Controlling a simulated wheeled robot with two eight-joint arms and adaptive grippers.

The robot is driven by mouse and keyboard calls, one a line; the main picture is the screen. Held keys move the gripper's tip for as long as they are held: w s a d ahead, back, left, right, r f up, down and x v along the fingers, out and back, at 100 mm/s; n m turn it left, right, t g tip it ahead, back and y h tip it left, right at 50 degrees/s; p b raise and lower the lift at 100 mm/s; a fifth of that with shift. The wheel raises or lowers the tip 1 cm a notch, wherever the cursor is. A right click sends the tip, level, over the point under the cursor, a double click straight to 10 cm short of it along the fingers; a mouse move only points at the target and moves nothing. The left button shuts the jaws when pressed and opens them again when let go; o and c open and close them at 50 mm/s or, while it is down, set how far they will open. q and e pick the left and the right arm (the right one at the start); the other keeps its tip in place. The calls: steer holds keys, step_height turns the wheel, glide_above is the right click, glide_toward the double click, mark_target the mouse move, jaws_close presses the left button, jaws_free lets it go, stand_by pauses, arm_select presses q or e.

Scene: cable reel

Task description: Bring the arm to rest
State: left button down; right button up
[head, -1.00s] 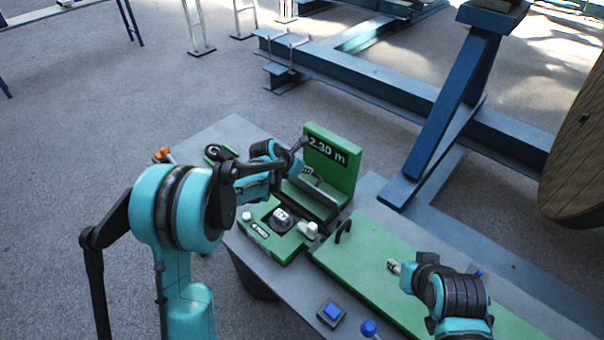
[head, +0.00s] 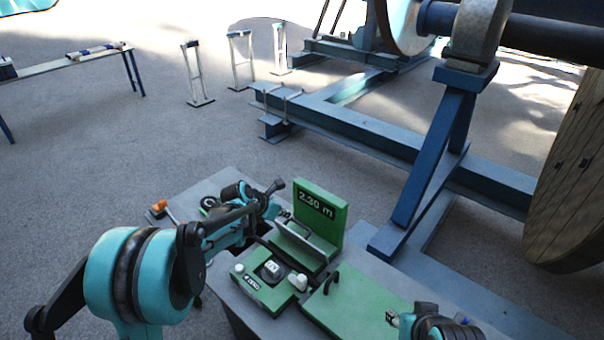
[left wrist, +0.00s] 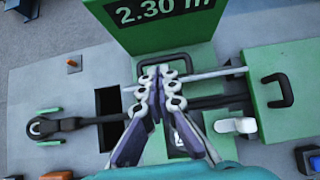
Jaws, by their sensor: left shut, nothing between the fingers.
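My left arm (head: 130,275) comes in from the left, bent at a teal elbow. Its gripper (head: 284,214) is above the green cable station, just left of the upright green display panel (head: 318,205) reading 2.30 m. In the left wrist view the gripper's pale fingers (left wrist: 160,85) are together and empty, in front of a grey bar and the panel. They partly hide the station's middle. My right gripper (head: 392,317) shows only in part at the bottom edge of the head view, over a green plate; its jaw state is unclear.
The grey table (head: 232,290) carries a white knob (head: 298,281), a black handle (head: 331,283) and an orange-tipped part (head: 160,207). In the left wrist view a black lever (left wrist: 75,124) lies left. Behind are a blue steel frame (head: 400,140) and a wooden reel (head: 570,190).

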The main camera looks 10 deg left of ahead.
arm_select(q)
steer(key=s+a+r+m+y+b, duration=0.1)
steer(key=s+r+m, duration=0.2)
steer(key=s+m, duration=0.45)
steer(key=s+r+m+y+b, duration=0.1)
steer(key=s+r+m, duration=0.2)
steer(key=s+m, duration=0.4)
steer(key=s+a+f+m+y+b, duration=0.1)
steer(key=s+f+m, duration=0.1)
steer(key=s+m, duration=0.5)
steer(key=s+a+f+m+y+b, duration=0.1)
steer(key=s+a+f+m, duration=0.1)
steer(key=s+m, duration=0.5)
steer(key=s, duration=0.5)
steer(key=shift+a+m+y, duration=0.2)
steer(key=shift+m+y, duration=0.1)
steer(key=shift+m, duration=0.05)
